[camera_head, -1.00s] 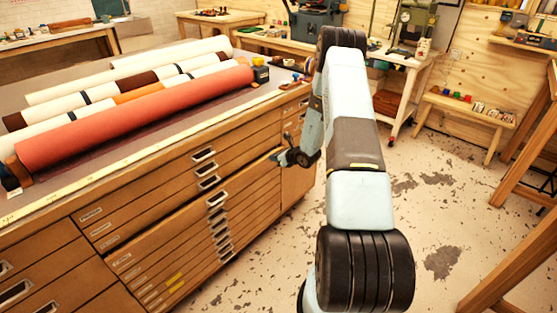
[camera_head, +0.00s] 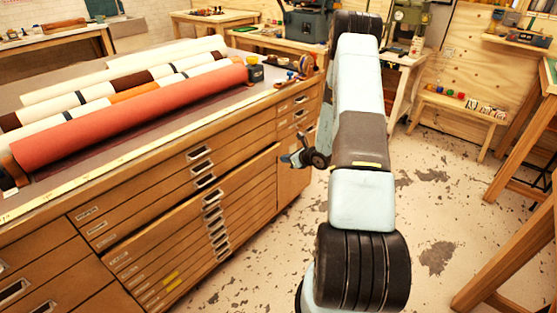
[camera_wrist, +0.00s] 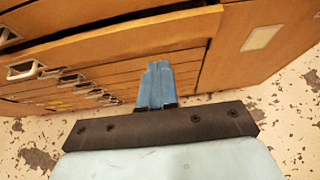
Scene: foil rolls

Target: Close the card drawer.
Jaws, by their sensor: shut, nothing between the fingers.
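The wooden flat-file cabinet (camera_head: 150,205) fills the left of the head view. One drawer (camera_head: 246,176) in its middle column stands out a little from the others. In the wrist view this protruding drawer (camera_wrist: 130,42) crosses the upper part, above a stack of lower drawer fronts with metal pulls. I cannot read which label is on it. My gripper (camera_head: 288,159) is at the right end of the drawer, close to its front. Its blue fingers (camera_wrist: 158,80) are together and empty, pointing at the cabinet. Whether they touch the drawer I cannot tell.
Rolls, including a red one (camera_head: 130,115), lie on the cabinet top, with small items (camera_head: 255,72) near its right corner. Floor to the right is open. A low bench (camera_head: 460,105) and a wooden frame (camera_head: 515,225) stand farther right.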

